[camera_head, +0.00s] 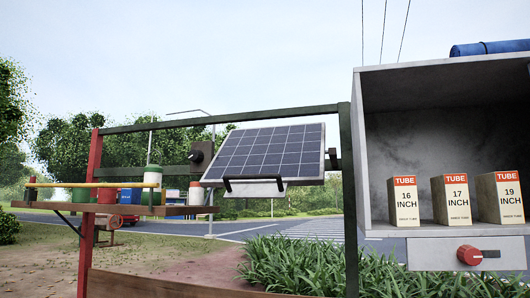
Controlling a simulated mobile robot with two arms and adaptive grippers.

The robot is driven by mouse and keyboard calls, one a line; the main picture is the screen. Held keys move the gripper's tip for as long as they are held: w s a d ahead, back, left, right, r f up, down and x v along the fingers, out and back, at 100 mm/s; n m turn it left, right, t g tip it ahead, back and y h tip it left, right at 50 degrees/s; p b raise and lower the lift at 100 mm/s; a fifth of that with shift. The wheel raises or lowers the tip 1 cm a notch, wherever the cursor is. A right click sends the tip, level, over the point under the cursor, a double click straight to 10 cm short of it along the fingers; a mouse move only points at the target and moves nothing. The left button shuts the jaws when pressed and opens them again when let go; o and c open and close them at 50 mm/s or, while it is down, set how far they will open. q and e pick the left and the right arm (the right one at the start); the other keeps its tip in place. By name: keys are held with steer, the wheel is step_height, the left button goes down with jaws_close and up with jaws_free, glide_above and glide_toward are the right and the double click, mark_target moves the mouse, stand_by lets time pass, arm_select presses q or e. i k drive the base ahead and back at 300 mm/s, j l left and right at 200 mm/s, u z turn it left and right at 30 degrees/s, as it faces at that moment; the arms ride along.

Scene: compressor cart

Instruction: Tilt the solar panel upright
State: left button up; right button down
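The solar panel (267,154) hangs in the cart's frame at the centre of the head view. It is tilted, with its dark cell face showing and its top edge leaning back. A black handle bar (254,178) runs along its lower edge, over a pale plate (255,190). A dark pivot mount (202,155) sits at its left side and another (333,160) at its right. Neither of my grippers shows in this view.
A green frame post (348,200) stands right of the panel. A grey open box (410,85) at the right holds three tube cartons (453,199) and has a red knob (469,255) below. A wooden shelf (120,209) with cans and a yellow bar (95,185) is at the left.

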mark_target(253, 163)
steer(key=i+l, duration=0.15)
steer(key=l, duration=0.25)
steer(key=i+l, duration=0.2)
steer(key=l, duration=0.2)
steer(key=i+l, duration=0.15)
steer(key=l, duration=0.25)
steer(key=i+l+u, duration=0.1)
steer(key=l, duration=0.3)
steer(key=i, duration=0.1)
